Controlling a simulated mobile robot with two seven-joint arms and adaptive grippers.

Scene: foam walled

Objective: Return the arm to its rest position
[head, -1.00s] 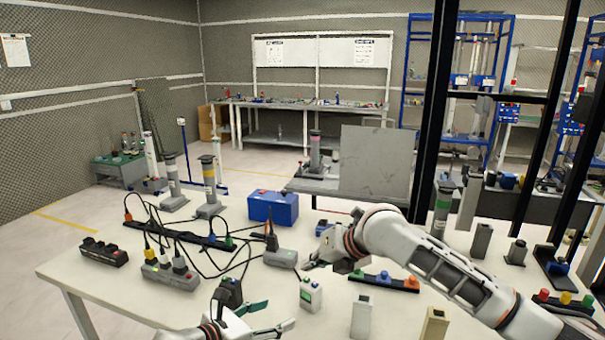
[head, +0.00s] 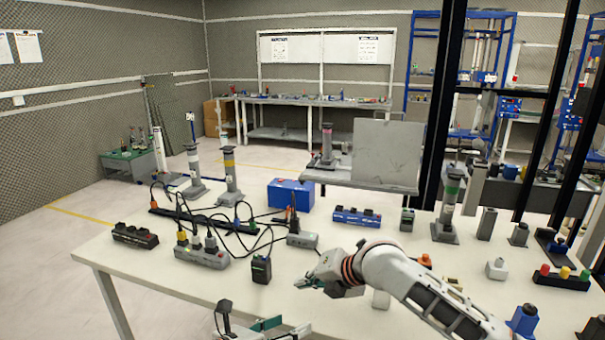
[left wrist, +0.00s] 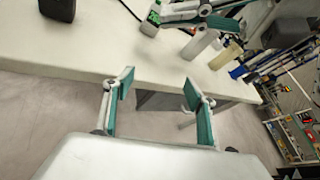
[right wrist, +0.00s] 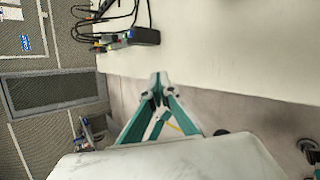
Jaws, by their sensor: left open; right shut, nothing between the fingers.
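My right arm reaches in from the right in the head view, low over the front of the white table (head: 150,270). Its gripper (head: 303,284) points left and its fingertips look together. In the right wrist view the two teal-lined fingers (right wrist: 158,82) meet at the tips with nothing between them, near the table's edge. My left gripper (head: 282,324) is at the bottom of the head view, partly cut off. In the left wrist view its fingers (left wrist: 158,84) stand wide apart and empty, across the table's front edge in that view.
A black box (head: 261,268) stands left of my right gripper. A power strip (head: 202,257) with cables lies farther left. A blue case (head: 290,194) and a grey post (head: 447,212) stand farther back. The table's front left is clear.

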